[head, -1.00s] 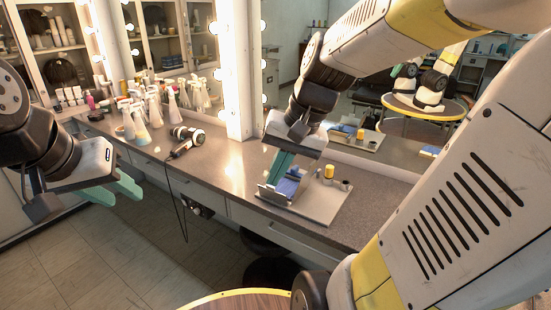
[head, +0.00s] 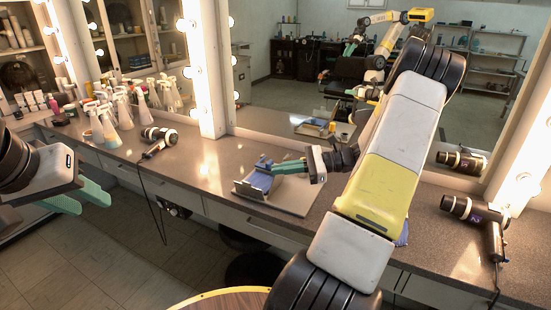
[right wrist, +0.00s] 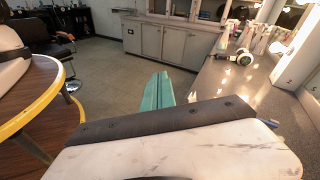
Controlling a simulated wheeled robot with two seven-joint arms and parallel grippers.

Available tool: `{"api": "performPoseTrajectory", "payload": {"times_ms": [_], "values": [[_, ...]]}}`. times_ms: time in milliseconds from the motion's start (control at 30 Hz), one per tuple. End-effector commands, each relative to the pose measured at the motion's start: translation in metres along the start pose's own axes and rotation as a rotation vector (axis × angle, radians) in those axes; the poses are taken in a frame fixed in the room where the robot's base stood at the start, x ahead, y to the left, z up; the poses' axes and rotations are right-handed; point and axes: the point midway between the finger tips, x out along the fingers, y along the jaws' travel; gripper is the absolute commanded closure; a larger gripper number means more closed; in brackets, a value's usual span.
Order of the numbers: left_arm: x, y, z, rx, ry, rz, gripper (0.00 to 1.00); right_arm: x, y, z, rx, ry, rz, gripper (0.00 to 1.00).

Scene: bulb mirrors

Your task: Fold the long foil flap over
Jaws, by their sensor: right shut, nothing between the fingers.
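A light grey tray (head: 297,202) lies on the counter. On its left part is a small blue and grey bundle (head: 259,181). I cannot clearly tell the foil and its long flap apart from the bundle at this size. My right gripper (head: 274,170) is shut and empty, its green fingers pointing left, with the tips just right of the bundle's top; touching or apart I cannot tell. The shut green fingers also show in the right wrist view (right wrist: 158,88). My left gripper (head: 92,204) is open and empty, in front of the counter, far left of the tray.
A hair dryer (head: 157,138) with a hanging cord lies left of the tray; spray bottles (head: 110,125) stand further left. Another dryer (head: 476,215) lies at the right. A mirror (head: 285,95) rises behind the counter. A round yellow-edged table (head: 225,296) is in front.

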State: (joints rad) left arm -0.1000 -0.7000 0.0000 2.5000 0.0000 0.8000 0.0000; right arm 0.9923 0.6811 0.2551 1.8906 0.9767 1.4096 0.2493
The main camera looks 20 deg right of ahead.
Motion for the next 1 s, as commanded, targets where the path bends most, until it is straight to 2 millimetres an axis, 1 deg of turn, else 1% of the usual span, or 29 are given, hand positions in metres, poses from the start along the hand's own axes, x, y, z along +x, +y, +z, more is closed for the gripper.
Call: {"api": "performPoseTrajectory", "payload": {"times_ms": [33, 100, 200, 300, 400, 433, 500, 567, 900, 1000], "values": [[0.000, 0.000, 0.000, 0.000, 0.000, 0.000, 0.64, -0.020, -0.006, -0.021, 0.066, -0.061, -0.096, 1.00], [0.000, 0.000, 0.000, 0.000, 0.000, 0.000, 0.64, -0.045, -0.015, -0.043, 0.129, -0.139, -0.215, 1.00], [0.000, 0.000, 0.000, 0.000, 0.000, 0.000, 0.64, -0.079, -0.022, -0.068, 0.196, -0.235, -0.363, 1.00], [0.000, 0.000, 0.000, 0.000, 0.000, 0.000, 0.64, -0.104, -0.024, -0.086, 0.234, -0.303, -0.468, 1.00], [0.000, 0.000, 0.000, 0.000, 0.000, 0.000, 0.64, -0.119, -0.024, -0.096, 0.252, -0.338, -0.526, 1.00], [0.000, 0.000, 0.000, 0.000, 0.000, 0.000, 0.64, -0.121, -0.025, -0.098, 0.255, -0.345, -0.536, 1.00], [0.000, 0.000, 0.000, 0.000, 0.000, 0.000, 0.64, -0.120, -0.026, -0.098, 0.257, -0.352, -0.545, 1.00], [0.000, 0.000, 0.000, 0.000, 0.000, 0.000, 0.64, -0.116, -0.029, -0.097, 0.257, -0.353, -0.545, 1.00], [0.000, 0.000, 0.000, 0.000, 0.000, 0.000, 0.64, -0.068, -0.061, -0.081, 0.256, -0.351, -0.541, 1.00], [0.000, 0.000, 0.000, 0.000, 0.000, 0.000, 0.64, -0.056, -0.069, -0.077, 0.257, -0.350, -0.541, 1.00]]}}
